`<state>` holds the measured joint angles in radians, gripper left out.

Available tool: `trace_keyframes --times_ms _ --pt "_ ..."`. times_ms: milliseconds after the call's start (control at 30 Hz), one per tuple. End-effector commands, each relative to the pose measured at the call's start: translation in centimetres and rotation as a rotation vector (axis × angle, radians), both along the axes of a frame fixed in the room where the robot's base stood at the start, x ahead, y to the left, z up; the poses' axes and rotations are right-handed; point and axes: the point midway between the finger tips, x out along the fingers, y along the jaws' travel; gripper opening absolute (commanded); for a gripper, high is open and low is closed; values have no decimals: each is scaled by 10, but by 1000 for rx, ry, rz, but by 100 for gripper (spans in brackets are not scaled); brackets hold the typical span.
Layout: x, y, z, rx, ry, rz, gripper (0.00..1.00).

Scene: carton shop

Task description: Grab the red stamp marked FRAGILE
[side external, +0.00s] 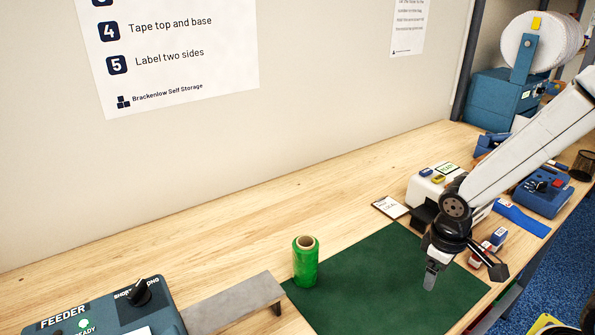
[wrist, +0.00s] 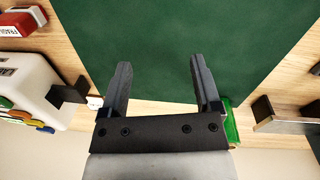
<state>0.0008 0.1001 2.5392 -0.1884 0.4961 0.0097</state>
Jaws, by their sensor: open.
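The red stamp marked FRAGILE (wrist: 14,24) shows at the top left corner of the wrist view, on the wood beside the green mat (wrist: 190,30). In the side external view a small red stamp (side external: 479,258) sits just right of the mat, partly close behind my gripper. My gripper (side external: 465,273) is open and empty above the mat's right part, with its fingers spread apart. In the wrist view my gripper (wrist: 160,65) has only the mat between its fingertips, and the stamp lies off to the left.
A blue-and-white stamp (side external: 498,237) stands next to the red one. A white machine (side external: 428,188) stands behind my gripper. A green roll (side external: 306,264) stands on the mat's left edge, near a grey metal ramp (side external: 235,303). The mat's middle is clear.

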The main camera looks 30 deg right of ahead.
Motion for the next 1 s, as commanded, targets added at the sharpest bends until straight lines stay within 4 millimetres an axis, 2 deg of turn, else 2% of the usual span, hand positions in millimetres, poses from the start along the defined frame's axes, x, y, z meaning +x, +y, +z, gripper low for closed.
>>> trace_keyframes --times_ms 200,333,500,733,1000 --pt "-35 -33 -20 -165 296 187 81" --pt "-51 -57 -23 -281 470 303 81" --pt "-61 -91 -21 -448 676 455 81" --pt "-55 -131 -12 -702 912 663 81" --pt "-23 -158 -4 -1021 1092 898 81"
